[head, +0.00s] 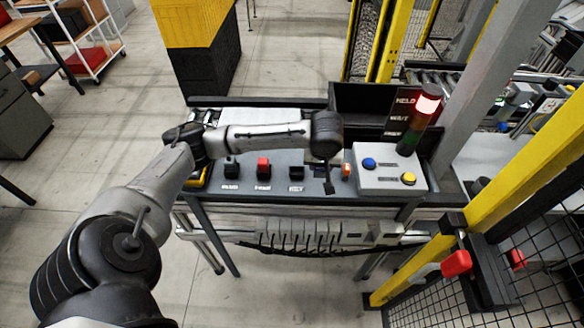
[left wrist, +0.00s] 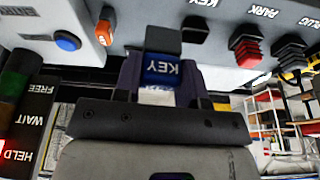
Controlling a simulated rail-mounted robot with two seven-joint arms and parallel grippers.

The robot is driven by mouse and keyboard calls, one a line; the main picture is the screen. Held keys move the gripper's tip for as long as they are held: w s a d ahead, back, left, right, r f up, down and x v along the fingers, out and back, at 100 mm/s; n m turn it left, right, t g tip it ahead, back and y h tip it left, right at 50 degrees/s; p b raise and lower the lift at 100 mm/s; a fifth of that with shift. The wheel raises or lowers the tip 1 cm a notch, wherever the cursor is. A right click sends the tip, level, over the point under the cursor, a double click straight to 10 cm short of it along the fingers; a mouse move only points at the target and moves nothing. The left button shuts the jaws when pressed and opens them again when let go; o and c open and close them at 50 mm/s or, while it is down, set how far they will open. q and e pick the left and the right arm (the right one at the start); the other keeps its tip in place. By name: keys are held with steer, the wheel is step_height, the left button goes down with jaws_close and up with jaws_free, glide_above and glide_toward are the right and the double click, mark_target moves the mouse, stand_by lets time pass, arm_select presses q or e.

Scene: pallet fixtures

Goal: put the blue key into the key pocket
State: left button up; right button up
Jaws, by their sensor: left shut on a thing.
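My left gripper (head: 328,184) is over the front panel of the bench, just right of the key pocket. In the left wrist view the gripper (left wrist: 162,85) is shut on the blue key (left wrist: 161,70), which bears white KEY lettering. A dark block sticks out beyond the blue part; I cannot tell whether it belongs to the key. The key pocket (head: 297,170) is a small black holder with a KEY label below it. It also shows in the left wrist view (left wrist: 194,30), close to the key and apart from it. My right gripper is out of view.
An orange switch (head: 347,169) and a pale button box (head: 390,184) stand right. A signal tower (head: 428,104) glows red behind the box. A yellow fence post (head: 510,175) rises at right.

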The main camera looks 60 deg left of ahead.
arm_select(q)
steer(key=shift+w+d+r+n, duration=0.3)
steer(key=shift+w+d+r, duration=0.05)
steer(key=shift+w+d, duration=0.1)
steer(key=s+a+f, duration=0.1)
steer(key=a+f, duration=0.1)
steer(key=a, duration=0.1)
steer(key=a+f, duration=0.2)
steer(key=a, duration=0.2)
steer(key=s+a+f, duration=0.1)
steer(key=a+f, duration=0.1)
steer(key=a, duration=0.2)
steer(key=shift+s+f+p, duration=0.35)
steer(key=shift+f+p, duration=0.05)
steer(key=shift+f, duration=2.05)
steer(key=shift+f, duration=0.1)
steer(key=o, duration=0.9)
